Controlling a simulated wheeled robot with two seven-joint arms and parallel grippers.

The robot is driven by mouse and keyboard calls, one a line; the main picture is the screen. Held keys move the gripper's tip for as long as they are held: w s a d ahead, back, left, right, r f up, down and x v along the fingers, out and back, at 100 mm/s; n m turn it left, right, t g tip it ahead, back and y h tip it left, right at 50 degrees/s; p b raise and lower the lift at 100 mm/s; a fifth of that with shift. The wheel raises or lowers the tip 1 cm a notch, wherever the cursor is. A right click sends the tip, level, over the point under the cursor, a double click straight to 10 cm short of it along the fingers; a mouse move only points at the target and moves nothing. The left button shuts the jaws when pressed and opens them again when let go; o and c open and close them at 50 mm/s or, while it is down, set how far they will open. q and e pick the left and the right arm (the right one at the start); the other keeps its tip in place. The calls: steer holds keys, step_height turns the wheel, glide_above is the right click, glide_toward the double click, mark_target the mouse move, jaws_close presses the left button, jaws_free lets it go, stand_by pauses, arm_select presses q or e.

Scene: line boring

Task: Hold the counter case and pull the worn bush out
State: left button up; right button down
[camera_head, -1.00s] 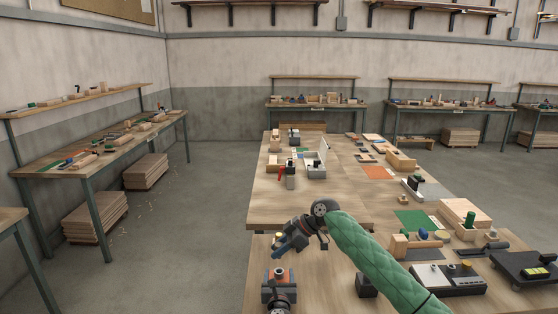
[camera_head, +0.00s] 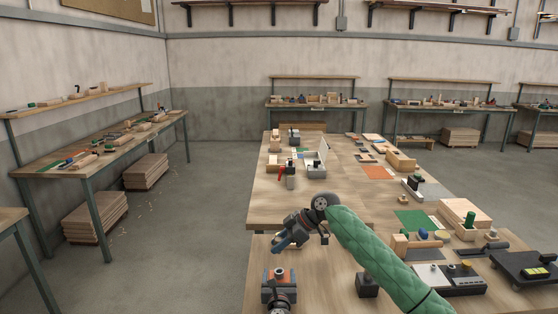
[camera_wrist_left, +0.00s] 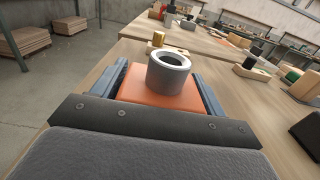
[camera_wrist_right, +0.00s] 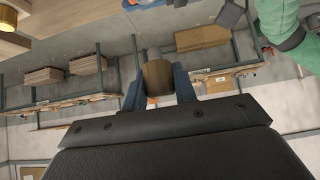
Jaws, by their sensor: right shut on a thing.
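The counter case (camera_wrist_left: 150,94) is an orange block with a grey metal ring (camera_wrist_left: 168,72) on top and a dark bore. It also shows at the bottom of the head view (camera_head: 281,277). My left gripper (camera_wrist_left: 165,90) has one finger on each side of the case, close to its sides. The worn bush (camera_wrist_right: 157,77) is a brown cylinder between the fingers of my right gripper (camera_wrist_right: 158,88), which is shut on it. In the head view my right gripper (camera_head: 282,245) is above and beyond the case, and the bush is hidden there.
A dark block (camera_head: 367,284) stands on the bench right of the case. A grey device (camera_head: 450,279) and a black plate (camera_head: 527,267) lie farther right. A wooden box (camera_head: 466,217) is behind them. Bare bench lies between the case and the dark block.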

arm_select(q)
steer(key=o, duration=0.5)
